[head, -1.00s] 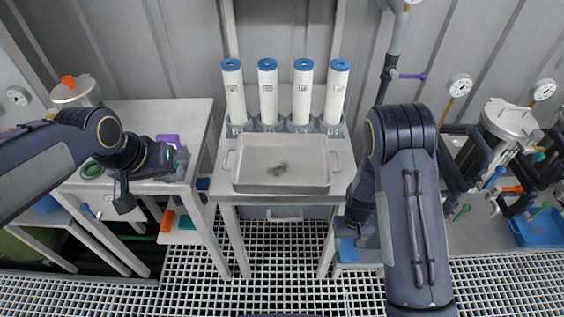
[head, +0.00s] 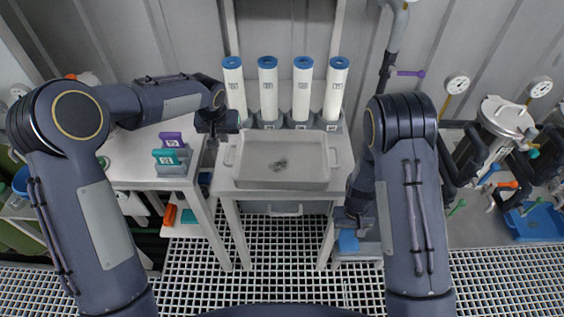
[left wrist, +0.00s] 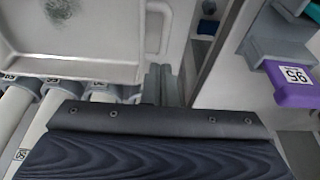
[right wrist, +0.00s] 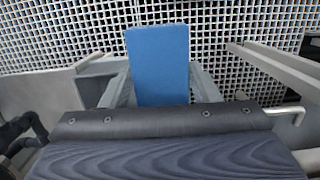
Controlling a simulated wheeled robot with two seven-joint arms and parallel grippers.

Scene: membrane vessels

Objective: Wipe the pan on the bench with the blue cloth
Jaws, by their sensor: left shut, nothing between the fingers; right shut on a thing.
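The grey pan (head: 282,183) stands on the bench in the middle of the head view, with a dark smudge (head: 280,164) on its floor. The pan's corner, handle and smudge also show in the left wrist view (left wrist: 95,50). My left gripper (head: 214,138) is just left of the pan, near its left handle, shut and empty; its fingers show in the left wrist view (left wrist: 160,85). My right gripper (right wrist: 162,90) is shut on the blue cloth (right wrist: 160,60), low at the right of the bench. The cloth also shows in the head view (head: 348,241).
Several white cartridges with blue caps (head: 268,92) stand in a rack behind the pan. A side table (head: 135,165) at left holds a purple block (head: 171,139) and a teal block (head: 168,157). A pot-like vessel (head: 508,115) and a blue tray (head: 540,222) are at right.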

